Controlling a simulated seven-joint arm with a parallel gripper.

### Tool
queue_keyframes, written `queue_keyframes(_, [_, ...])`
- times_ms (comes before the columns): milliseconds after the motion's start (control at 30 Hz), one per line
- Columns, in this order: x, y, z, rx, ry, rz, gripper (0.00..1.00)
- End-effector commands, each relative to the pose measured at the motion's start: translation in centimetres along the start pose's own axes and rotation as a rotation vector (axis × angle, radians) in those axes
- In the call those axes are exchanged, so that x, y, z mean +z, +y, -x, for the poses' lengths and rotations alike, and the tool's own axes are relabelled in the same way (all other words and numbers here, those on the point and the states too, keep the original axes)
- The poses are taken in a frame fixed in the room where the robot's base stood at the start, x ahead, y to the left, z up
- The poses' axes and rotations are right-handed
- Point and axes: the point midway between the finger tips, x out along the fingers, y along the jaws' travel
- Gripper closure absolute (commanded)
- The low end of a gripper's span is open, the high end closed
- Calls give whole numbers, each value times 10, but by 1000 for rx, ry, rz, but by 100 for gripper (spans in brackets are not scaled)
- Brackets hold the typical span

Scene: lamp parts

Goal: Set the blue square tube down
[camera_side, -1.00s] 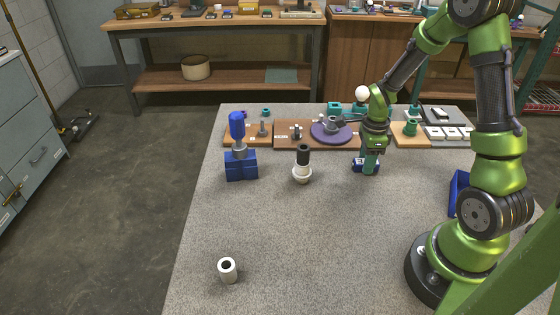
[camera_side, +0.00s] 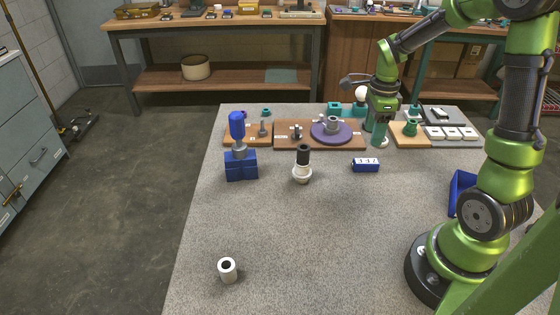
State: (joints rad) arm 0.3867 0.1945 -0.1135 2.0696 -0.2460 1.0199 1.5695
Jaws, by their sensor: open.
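The blue square tube (camera_side: 366,165) lies on its side on the grey table (camera_side: 330,230), right of the table's middle, with pale marks on its upper face. Nothing holds it. My gripper (camera_side: 378,141) is open and is behind and slightly right of the tube in the picture, apart from it. A small white round thing (camera_side: 381,143) shows at the fingertips; I cannot tell whether they touch it.
A black and white upright part (camera_side: 303,165) and a blue vise-like block (camera_side: 241,166) stand to the left. Boards with a purple disc (camera_side: 331,131) line the back. A white tube (camera_side: 227,270) stands front left. A blue bin (camera_side: 461,190) is right. The front middle is clear.

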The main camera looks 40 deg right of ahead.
Motion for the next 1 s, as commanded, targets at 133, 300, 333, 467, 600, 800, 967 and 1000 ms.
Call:
queue_keyframes(133, [0, 0, 16, -2, -1, 2, 43])
queue_keyframes(300, [16, 14, 38, -50, -40, 172, 43])
queue_keyframes(333, [22, 20, 45, -71, -54, 244, 43])
queue_keyframes(467, [52, 59, 80, -210, -119, 670, 43])
queue_keyframes(600, [76, 111, 111, -407, -146, 1181, 43])
queue_keyframes(800, [88, 166, 132, -657, -99, 1715, 43])
queue_keyframes(967, [90, 184, 137, -755, -58, 1896, 43])
queue_keyframes(1000, [90, 185, 137, -763, -53, 1914, 43])
